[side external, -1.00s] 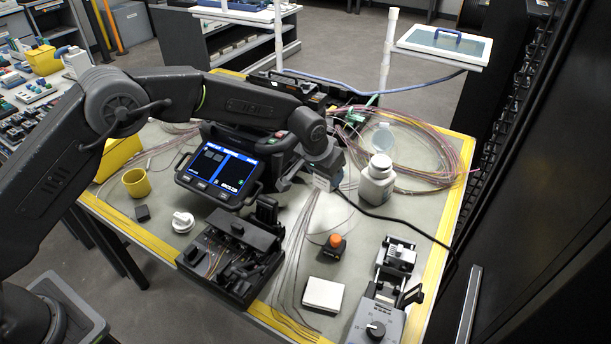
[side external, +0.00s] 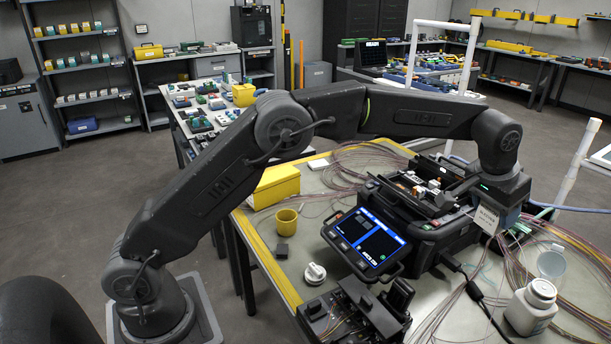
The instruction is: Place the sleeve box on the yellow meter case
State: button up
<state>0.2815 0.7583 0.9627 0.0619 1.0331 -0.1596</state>
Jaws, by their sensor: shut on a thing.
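A small white box with dark lettering (side external: 487,219), which I take for the sleeve box, is at the lower end of my gripper (side external: 496,222). My gripper is shut on it and holds it beside the right side of the splicer, above the fibre coils. The fingertips are small and partly hidden, so the exact grip is unclear. The yellow meter case (side external: 275,187) stands on the far left part of the work table, well to the left of my gripper. Its top looks bare.
The black fusion splicer (side external: 430,215) with its lit screen (side external: 366,241) stands between my gripper and the yellow case. A white bottle (side external: 531,308) stands at the right.

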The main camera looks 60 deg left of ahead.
jog(key=s+a+n+y, duration=0.25)
jog(key=a+n, duration=0.45)
jog(key=a, duration=3.2)
jog(key=s+a+n+g+y, duration=0.25)
jog(key=s+a+n, duration=0.55)
jog(key=s+a, duration=1.85)
send_over(273, 187)
jog(key=w+a, duration=0.2)
jog(key=a, duration=0.2)
jog(key=f, duration=1.2)
jog(key=shift+s+d, duration=0.15)
jog(key=shift+s, duration=0.05)
jog(key=shift+f, duration=2.05)
jog(key=shift+f, duration=0.1)
